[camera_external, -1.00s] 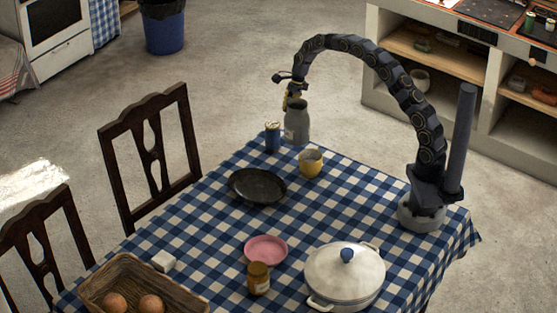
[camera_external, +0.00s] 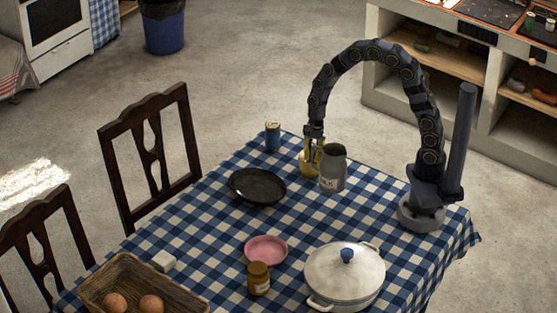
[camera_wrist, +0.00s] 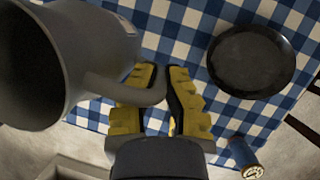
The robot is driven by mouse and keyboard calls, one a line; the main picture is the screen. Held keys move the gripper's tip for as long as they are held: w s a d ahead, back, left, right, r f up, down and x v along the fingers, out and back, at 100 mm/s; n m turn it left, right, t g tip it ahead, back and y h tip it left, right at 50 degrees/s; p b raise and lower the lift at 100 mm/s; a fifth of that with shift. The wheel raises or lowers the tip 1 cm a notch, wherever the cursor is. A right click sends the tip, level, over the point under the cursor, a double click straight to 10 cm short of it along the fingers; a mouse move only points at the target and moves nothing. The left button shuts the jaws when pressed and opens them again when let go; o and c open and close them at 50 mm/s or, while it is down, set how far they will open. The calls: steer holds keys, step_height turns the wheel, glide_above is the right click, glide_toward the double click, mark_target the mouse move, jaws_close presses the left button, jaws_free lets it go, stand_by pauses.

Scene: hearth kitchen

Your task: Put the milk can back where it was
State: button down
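The milk can (camera_external: 333,169) is a grey metal jug with a dark open mouth and lettering on its side. It is roughly upright over the right rear part of the checked table (camera_external: 225,232); I cannot tell if its base touches the cloth. In the wrist view the can (camera_wrist: 75,55) fills the upper left. My gripper (camera_external: 314,152) is just left of the can. In the wrist view its yellow fingers (camera_wrist: 163,72) are closed around the can's handle.
A dark plate (camera_external: 257,186) and a blue tin (camera_external: 272,137) are to the left. A pink plate (camera_external: 265,249), brown jar (camera_external: 258,279) and white pot (camera_external: 343,280) stand in front. Cloth right of the can is clear.

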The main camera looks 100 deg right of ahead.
step_height(320, 180, down, 13)
steer(key=shift+a, duration=0.1)
stand_by(0.7)
steer(key=c, duration=1.2)
jaws_free()
steer(key=shift+f, duration=0.1)
steer(key=shift+o, duration=0.2)
